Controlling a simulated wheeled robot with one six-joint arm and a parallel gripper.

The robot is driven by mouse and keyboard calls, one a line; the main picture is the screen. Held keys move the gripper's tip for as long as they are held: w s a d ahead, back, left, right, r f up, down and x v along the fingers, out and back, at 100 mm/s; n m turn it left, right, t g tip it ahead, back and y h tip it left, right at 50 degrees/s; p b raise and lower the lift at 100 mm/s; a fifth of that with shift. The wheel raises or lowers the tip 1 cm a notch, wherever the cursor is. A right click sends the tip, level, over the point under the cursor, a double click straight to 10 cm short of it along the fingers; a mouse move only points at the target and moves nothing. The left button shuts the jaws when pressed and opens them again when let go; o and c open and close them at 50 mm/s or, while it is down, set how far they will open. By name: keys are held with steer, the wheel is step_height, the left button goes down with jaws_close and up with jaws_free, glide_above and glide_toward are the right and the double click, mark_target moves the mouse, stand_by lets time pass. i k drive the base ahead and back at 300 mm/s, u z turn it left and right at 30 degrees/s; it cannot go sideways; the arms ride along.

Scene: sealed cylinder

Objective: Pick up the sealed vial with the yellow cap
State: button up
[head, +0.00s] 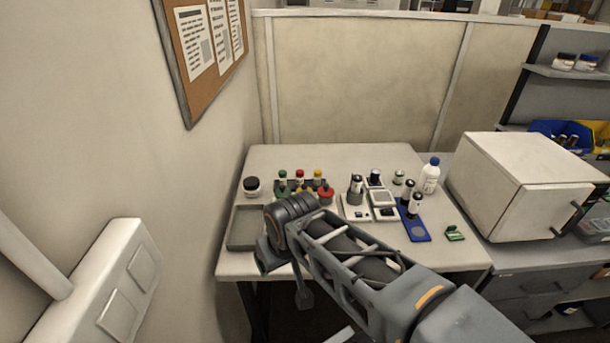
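The vial with the yellow cap (317,177) stands upright at the back right of a dark rack (308,185) on the white table. A red-capped vial (299,177) and a green-capped vial (282,178) stand to its left in the same row. More capped vials, one with a red cap (326,193), stand nearer, partly hidden by my arm. My arm reaches in from the lower right, its end in front of the rack. A dark part, perhaps my gripper (303,297), hangs below the table's front edge; its fingers cannot be made out.
A grey tray (241,229) and dark-lidded jar (252,187) are on the left. Small devices, a blue stand (416,236) with dark-capped bottles, a white bottle (430,177) and a green item (455,233) are right. A white cabinet (500,190) stands beyond; a wall bounds the left.

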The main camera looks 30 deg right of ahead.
mark_target(318, 173)
steer(key=u, duration=0.05)
steer(key=k, duration=1.1)
steer(key=z, duration=0.85)
steer(key=i, duration=0.7)
steer(key=u, duration=0.45)
steer(key=i, duration=0.8)
steer(key=u, duration=0.1)
